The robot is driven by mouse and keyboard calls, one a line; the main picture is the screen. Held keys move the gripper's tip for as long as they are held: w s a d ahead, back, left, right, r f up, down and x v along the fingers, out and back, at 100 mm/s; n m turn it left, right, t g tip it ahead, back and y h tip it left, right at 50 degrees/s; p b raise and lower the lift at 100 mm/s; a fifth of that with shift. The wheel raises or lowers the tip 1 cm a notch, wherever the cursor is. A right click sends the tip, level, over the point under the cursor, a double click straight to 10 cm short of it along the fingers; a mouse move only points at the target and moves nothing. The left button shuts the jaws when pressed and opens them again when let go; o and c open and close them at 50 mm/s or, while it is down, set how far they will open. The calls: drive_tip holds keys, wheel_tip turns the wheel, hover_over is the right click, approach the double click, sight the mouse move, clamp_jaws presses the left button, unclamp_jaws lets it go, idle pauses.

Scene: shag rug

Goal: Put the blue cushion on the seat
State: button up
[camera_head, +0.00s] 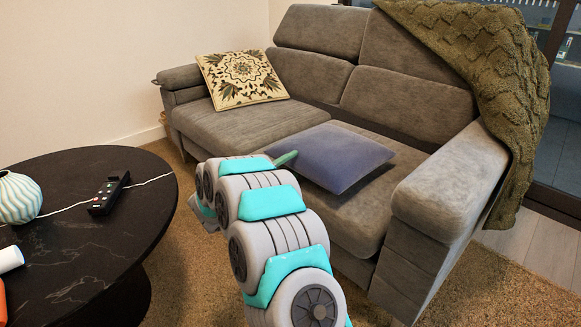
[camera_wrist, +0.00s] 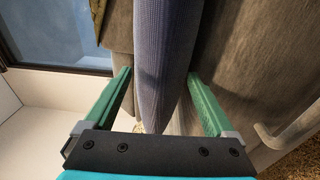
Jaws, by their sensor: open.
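The blue cushion (camera_head: 340,157) lies nearly flat on the right part of the grey sofa's seat (camera_head: 406,158), close to the front edge. My gripper (camera_wrist: 160,76) is open, with one green finger on each side of the cushion (camera_wrist: 163,55) in the wrist view. Gaps show between the fingers and the cushion there. In the head view one green finger shows at the cushion's left corner; my arm hides the rest of the gripper.
A patterned cushion (camera_head: 241,78) leans at the sofa's left end. A green knitted throw (camera_head: 490,62) hangs over the right back. A round black table (camera_head: 84,240) at left holds a remote (camera_head: 109,193) and a ribbed vase (camera_head: 17,197).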

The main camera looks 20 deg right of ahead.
drive_tip(key=shift+b, duration=0.3)
drive_tip(key=p+v, duration=0.1)
drive_tip(key=v, duration=1.1)
drive_tip(key=shift+p, duration=0.4)
